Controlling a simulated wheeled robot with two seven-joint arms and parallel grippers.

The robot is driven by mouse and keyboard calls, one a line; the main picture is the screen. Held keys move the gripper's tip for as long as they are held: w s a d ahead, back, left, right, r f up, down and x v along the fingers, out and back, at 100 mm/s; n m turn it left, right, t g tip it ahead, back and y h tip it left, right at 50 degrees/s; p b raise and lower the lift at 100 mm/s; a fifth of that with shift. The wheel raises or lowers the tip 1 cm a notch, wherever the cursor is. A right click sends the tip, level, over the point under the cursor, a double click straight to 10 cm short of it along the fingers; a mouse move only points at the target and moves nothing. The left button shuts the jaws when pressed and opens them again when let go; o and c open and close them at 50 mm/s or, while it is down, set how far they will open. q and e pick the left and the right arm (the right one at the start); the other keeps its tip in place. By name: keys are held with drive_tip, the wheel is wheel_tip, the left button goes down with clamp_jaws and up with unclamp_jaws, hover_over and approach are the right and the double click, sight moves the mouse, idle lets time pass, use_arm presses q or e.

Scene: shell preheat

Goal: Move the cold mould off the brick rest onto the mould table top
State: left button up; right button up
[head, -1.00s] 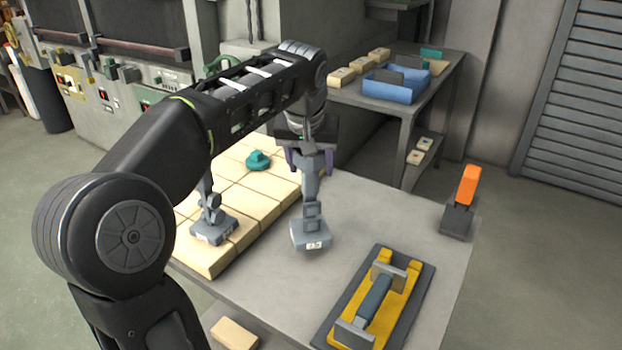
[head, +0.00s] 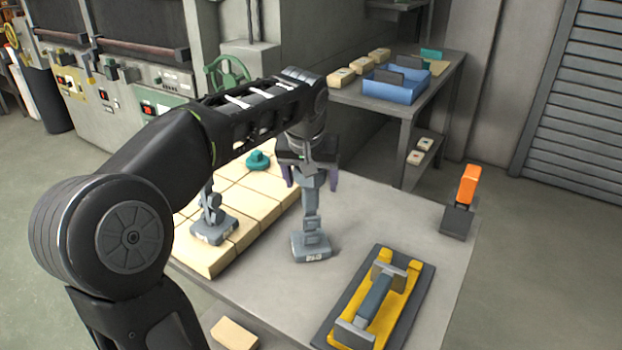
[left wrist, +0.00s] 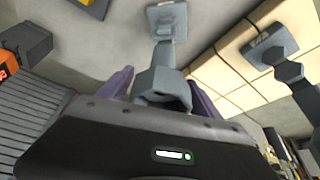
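The cold mould (head: 311,246) is grey-blue, with a square labelled foot and a jointed stem. It stands upright on the bare mould table top (head: 375,215), right of the brick rest (head: 262,206); its foot appears to touch the top. My left gripper (head: 312,186) is around the mould's upper end, its purple fingers spread, with gaps showing beside the stem. In the left wrist view the mould's head (left wrist: 162,88) sits between the fingers, and its foot (left wrist: 166,18) lies beyond. A second similar mould (head: 213,229) stands on the bricks. My right gripper is not in view.
A yellow-and-grey tray with a handled tool (head: 375,300) lies at the table's front right. An orange-topped block (head: 464,195) stands at the right corner. A teal knobbed piece (head: 258,161) sits on the bricks. A back bench holds a blue bin (head: 395,90).

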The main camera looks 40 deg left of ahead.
use_arm(q)
drive_tip(key=shift+o, duration=0.3)
drive_tip(key=shift+r, duration=0.1)
drive_tip(key=shift+r, duration=0.15)
drive_tip(key=v, duration=1.1)
drive_tip(key=shift+s+r, duration=0.2)
drive_tip(key=shift+r, duration=0.15)
drive_tip(key=shift+f, duration=0.1)
